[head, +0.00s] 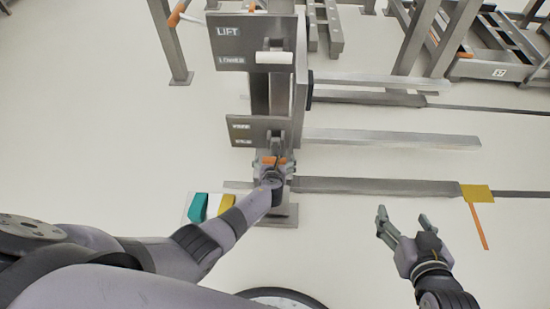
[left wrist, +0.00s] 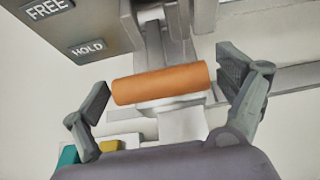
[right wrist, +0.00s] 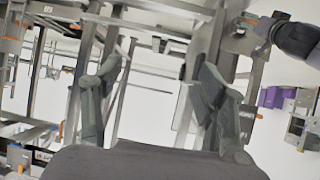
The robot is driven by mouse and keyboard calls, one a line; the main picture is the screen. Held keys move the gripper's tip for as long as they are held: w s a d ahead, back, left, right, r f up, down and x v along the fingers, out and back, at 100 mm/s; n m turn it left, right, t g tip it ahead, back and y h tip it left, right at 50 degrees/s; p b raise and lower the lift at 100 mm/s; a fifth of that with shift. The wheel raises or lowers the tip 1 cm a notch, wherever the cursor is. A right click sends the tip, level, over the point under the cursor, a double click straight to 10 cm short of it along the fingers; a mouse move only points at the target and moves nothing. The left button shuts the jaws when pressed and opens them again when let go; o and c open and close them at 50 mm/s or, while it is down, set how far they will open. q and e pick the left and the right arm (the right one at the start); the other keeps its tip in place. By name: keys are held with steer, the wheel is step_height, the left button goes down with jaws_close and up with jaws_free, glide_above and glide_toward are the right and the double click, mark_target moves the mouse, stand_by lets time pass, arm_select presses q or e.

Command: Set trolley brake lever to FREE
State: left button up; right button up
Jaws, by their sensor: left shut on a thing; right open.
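The trolley brake lever has an orange handle (head: 275,160), which also shows large in the left wrist view (left wrist: 160,84). It sits below a grey label plate (head: 255,128). In the left wrist view the plate reads FREE (left wrist: 47,9) and HOLD (left wrist: 86,49), and the handle is nearer to HOLD. My right gripper (head: 381,225) is open and empty, above the floor at the right.
A LIFT panel (head: 228,45) with a white handle (head: 274,57) is above the brake plate. Long grey rails (head: 390,138) run to the right. Teal (head: 197,207) and yellow (head: 226,203) blocks lie by my left arm. A yellow plate (head: 477,193) is at the right.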

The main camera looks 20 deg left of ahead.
mark_target(275, 151)
arm_select(q)
steer(key=shift+w+r+p, duration=0.2)
steer(key=shift+r+p, duration=0.2)
steer(key=shift+r, duration=0.15)
steer(key=shift+w+r+p, duration=0.2)
steer(key=shift+r+p, duration=0.15)
steer(key=shift+r, duration=0.15)
steer(key=shift+w+a+r+p, duration=0.1)
steer(key=shift+w+r+p, duration=0.1)
steer(key=shift+r+p, duration=0.45)
steer(key=shift+w+r, duration=0.1)
steer(key=shift+r, duration=0.05)
arm_select(e)
steer(key=s+d+f+g+h, duration=0.1)
steer(key=s+d+f+g, duration=0.1)
steer(key=s, duration=0.4)
steer(key=s+d+f+g+h, duration=0.1)
steer(key=s+d+f+g, duration=0.1)
steer(key=s+f+g, duration=0.2)
steer(key=s+g, duration=0.2)
steer(key=shift+s+d, duration=0.25)
steer(key=shift+s, duration=0.05)
arm_select(q)
steer(key=shift+r, duration=0.1)
steer(key=o, duration=1.4)
steer(key=shift+f, duration=0.2)
steer(key=shift+s, duration=0.25)
